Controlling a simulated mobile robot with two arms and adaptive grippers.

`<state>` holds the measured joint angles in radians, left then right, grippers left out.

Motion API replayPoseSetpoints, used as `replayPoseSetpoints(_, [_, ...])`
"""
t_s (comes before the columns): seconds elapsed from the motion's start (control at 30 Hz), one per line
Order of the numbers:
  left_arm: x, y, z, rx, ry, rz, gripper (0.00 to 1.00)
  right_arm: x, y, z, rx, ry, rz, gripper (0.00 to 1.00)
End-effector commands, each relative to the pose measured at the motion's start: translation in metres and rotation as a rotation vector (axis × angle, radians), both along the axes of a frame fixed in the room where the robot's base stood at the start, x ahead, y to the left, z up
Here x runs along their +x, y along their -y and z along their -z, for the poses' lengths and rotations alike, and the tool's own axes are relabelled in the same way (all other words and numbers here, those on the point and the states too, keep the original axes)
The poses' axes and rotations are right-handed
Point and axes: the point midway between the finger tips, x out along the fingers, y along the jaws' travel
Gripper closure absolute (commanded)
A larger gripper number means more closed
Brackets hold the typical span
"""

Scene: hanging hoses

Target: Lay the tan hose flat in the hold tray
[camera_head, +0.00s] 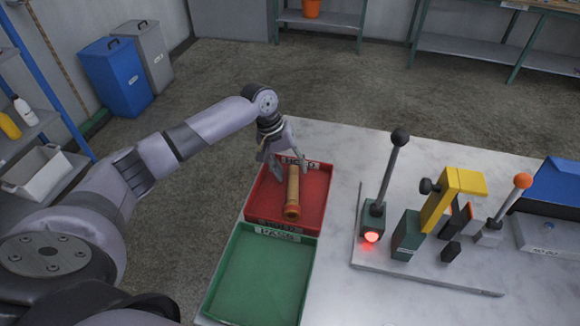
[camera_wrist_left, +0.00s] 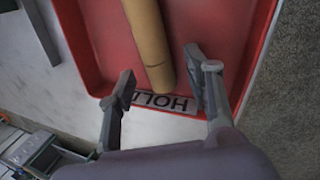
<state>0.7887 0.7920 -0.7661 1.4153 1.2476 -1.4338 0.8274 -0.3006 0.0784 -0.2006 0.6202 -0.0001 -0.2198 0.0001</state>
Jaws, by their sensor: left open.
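The tan hose (camera_head: 293,190) lies lengthwise in the red hold tray (camera_head: 317,205) in the head view, with an orange end towards the front. In the left wrist view the tan hose (camera_wrist_left: 149,35) runs down to the end wall with the HOLD label (camera_wrist_left: 165,101). My left gripper (camera_head: 286,170) is at the far end of the tray. In the wrist view its fingers (camera_wrist_left: 160,82) are spread on either side of the hose's end, apart from it, and hold nothing. My right gripper is not in view.
An empty green tray (camera_head: 262,275) marked PASS adjoins the red tray in front. To the right a plate carries a lever (camera_head: 390,175) with a lit red lamp (camera_head: 371,237), a yellow clamp (camera_head: 455,190) and an orange-knobbed lever. The far tabletop is clear.

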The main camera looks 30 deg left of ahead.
Motion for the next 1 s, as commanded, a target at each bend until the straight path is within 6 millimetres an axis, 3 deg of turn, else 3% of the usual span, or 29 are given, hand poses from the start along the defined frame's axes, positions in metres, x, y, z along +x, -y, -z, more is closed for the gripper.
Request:
replayPoseSetpoints(0.37, [-0.001,-0.003,-0.009,0.0,0.001,0.0,0.53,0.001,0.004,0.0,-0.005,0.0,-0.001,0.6])
replayPoseSetpoints(0.8, [-0.011,-0.027,-0.091,0.001,0.004,-0.001,0.53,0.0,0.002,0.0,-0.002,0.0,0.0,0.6])
replayPoseSetpoints(1.0, [-0.014,-0.033,-0.111,0.001,0.001,0.001,0.53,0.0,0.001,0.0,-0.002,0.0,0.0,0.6])
